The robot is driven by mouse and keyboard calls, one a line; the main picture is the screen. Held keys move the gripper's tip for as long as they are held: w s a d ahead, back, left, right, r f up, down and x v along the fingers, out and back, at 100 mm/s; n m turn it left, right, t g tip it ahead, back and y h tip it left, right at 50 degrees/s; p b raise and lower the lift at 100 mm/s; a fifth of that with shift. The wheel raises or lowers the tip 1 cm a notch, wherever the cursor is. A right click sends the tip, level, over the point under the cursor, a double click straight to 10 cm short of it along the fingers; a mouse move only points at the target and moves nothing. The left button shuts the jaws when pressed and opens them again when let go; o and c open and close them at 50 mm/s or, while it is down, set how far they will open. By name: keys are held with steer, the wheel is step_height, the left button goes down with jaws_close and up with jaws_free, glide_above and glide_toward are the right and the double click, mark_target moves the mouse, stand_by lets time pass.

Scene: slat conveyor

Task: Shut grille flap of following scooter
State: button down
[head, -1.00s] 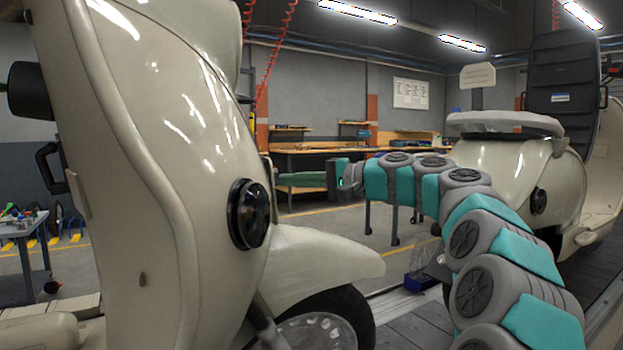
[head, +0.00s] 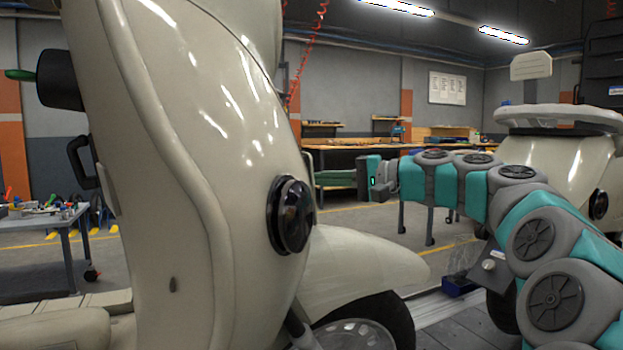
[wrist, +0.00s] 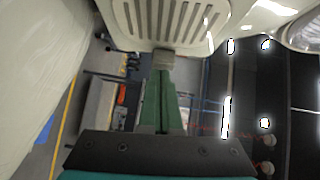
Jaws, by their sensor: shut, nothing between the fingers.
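The cream scooter (head: 225,190) that my gripper is at fills the left of the head view, with its round dark lamp and front fender toward the right. Its grille flap (wrist: 143,18), a cream panel with long slots, shows at the top of the wrist view; its rounded lower edge stands against the open room. In the head view the flap is hidden by the body. My gripper (wrist: 165,58) is shut and empty, its grey fingertips at the flap's lower edge; contact cannot be told. In the head view my green fingers (head: 335,178) reach left behind the scooter front.
A second cream scooter (head: 545,160) stands at the right, behind my arm. A grey tool table (head: 45,225) is at the far left, and a workbench (head: 350,150) is at the back.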

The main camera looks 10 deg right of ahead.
steer(key=shift+a, duration=0.45)
steer(key=shift+d, duration=0.15)
